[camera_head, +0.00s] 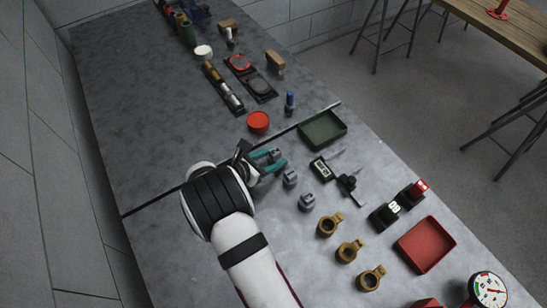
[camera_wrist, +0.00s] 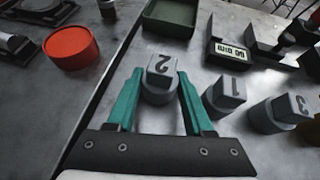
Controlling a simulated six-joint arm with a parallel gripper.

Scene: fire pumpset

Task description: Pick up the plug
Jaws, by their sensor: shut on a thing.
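My gripper (camera_wrist: 153,92) has teal fingers and is shut on a grey plug marked 2 (camera_wrist: 160,80). The plug stands upright between the fingertips; whether its base touches the table is not clear. In the head view my gripper (camera_head: 272,162) is over the middle of the table, with the held plug (camera_head: 273,154) partly hidden. A second grey plug marked 1 (camera_wrist: 229,90) stands just right of the right finger, and a third marked 3 (camera_wrist: 283,110) is farther right. They also show in the head view, as the 1 plug (camera_head: 290,178) and the 3 plug (camera_head: 307,202).
A green tray (camera_head: 323,130) lies beyond my gripper, and a red round container (camera_head: 258,122) beyond and left. A caliper (camera_head: 321,168), several brass fittings (camera_head: 349,250) and a red tray (camera_head: 426,245) are to the right.

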